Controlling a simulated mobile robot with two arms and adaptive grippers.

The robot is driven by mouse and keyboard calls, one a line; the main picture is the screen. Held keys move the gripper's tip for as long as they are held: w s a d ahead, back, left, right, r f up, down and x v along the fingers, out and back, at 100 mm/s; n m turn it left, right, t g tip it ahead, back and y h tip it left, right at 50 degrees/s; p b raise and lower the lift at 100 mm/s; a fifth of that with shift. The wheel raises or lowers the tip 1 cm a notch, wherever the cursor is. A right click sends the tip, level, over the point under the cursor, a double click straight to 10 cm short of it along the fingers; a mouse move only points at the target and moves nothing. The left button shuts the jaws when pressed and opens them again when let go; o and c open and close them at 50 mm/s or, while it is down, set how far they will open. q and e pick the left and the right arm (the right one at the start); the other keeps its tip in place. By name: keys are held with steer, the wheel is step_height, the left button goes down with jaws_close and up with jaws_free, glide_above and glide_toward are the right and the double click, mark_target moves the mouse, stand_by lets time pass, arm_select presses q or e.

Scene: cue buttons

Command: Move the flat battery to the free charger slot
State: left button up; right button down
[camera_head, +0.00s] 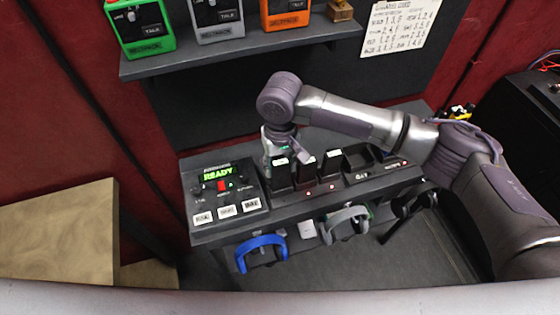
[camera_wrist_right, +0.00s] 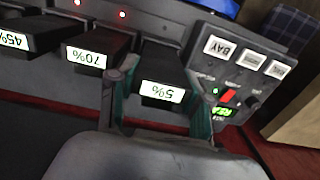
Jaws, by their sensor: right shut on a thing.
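The battery marked 5% (camera_wrist_right: 163,91) is between the two fingers of my right gripper (camera_wrist_right: 158,112) in the right wrist view. In the head view this dark battery (camera_head: 281,175) is the leftmost of three on the charger, with my right gripper (camera_head: 279,148) over its top. The right gripper is shut on it. I cannot tell whether its base is seated or slightly raised. The batteries marked 70% (camera_wrist_right: 86,56) and 45% (camera_wrist_right: 14,40) stand beside it. An empty-looking charger slot (camera_head: 357,158) is right of the batteries in the head view. My left gripper is not in view.
A control box reading READY (camera_head: 218,174) is left of the batteries. Blue (camera_head: 262,252) and grey (camera_head: 347,222) headsets hang below the front edge. A shelf (camera_head: 240,52) with radios is above and behind. My right arm crosses over the charger's right side.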

steer(key=shift+f+b, duration=0.35)
steer(key=shift+f, duration=0.85)
stand_by(0.4)
steer(key=shift+c, duration=2.1)
jaws_free()
